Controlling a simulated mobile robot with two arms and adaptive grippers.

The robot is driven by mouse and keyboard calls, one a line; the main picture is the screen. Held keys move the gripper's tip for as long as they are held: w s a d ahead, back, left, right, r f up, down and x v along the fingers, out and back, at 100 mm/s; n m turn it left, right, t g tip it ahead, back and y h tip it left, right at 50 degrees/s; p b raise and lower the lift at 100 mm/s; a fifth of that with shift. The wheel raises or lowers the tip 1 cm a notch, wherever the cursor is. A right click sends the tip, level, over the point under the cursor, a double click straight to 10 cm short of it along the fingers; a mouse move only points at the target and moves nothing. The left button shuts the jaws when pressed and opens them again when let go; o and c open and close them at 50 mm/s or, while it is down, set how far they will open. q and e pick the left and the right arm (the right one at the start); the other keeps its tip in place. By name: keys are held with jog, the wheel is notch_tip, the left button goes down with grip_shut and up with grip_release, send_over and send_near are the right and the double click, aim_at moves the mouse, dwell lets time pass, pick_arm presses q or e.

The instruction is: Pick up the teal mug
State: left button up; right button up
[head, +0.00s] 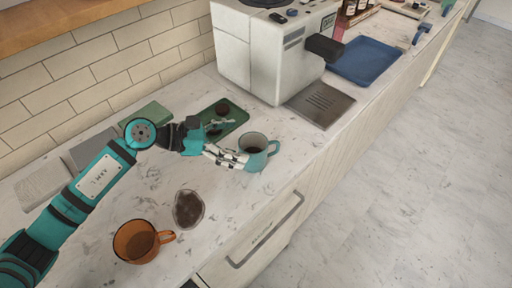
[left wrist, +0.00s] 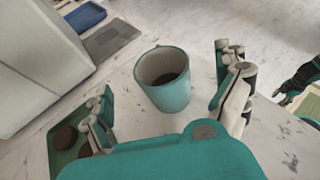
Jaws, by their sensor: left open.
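The teal mug (head: 254,159) stands upright on the marble counter in front of the coffee machine, its handle toward the right in the head view. Dark contents or a dark bottom show inside it. In the left wrist view the mug (left wrist: 170,98) is between and ahead of the two spread fingers. My left gripper (head: 236,143) is open and empty, close to the mug on its left side in the head view. Contact is not clear. A teal and black part at the right edge of the left wrist view seems to be my right gripper (left wrist: 301,82); its jaws are unclear.
A green tray (head: 239,112) with dark round items lies just behind the gripper. An orange mug (head: 127,240) and a dish of brown contents (head: 188,209) stand nearer. The coffee machine (head: 262,62) and its drip tray (head: 320,103) are beyond. The counter's front edge is close to the mug.

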aim_at(265, 143)
pick_arm(q)
jog(key=shift+w+d+f, duration=0.15)
jog(key=shift+d+f, duration=0.05)
jog(key=shift+d, duration=0.35)
jog(key=shift+d+p, duration=0.35)
jog(key=shift+p, duration=0.1)
jog(key=p+x, duration=0.1)
jog(key=x, duration=0.2)
jog(key=shift+w+d+f+p, duration=0.2)
jog(key=shift+f+p, duration=0.15)
jog(key=shift+p, duration=0.05)
jog(key=shift+w+d+f, duration=0.1)
jog(key=shift+d+f, duration=0.15)
jog(key=shift+d, duration=0.1)
jog(key=shift+a, duration=0.1)
jog(key=shift+c, duration=1)
jog(key=shift+r, duration=0.1)
jog(key=c, duration=1.3)
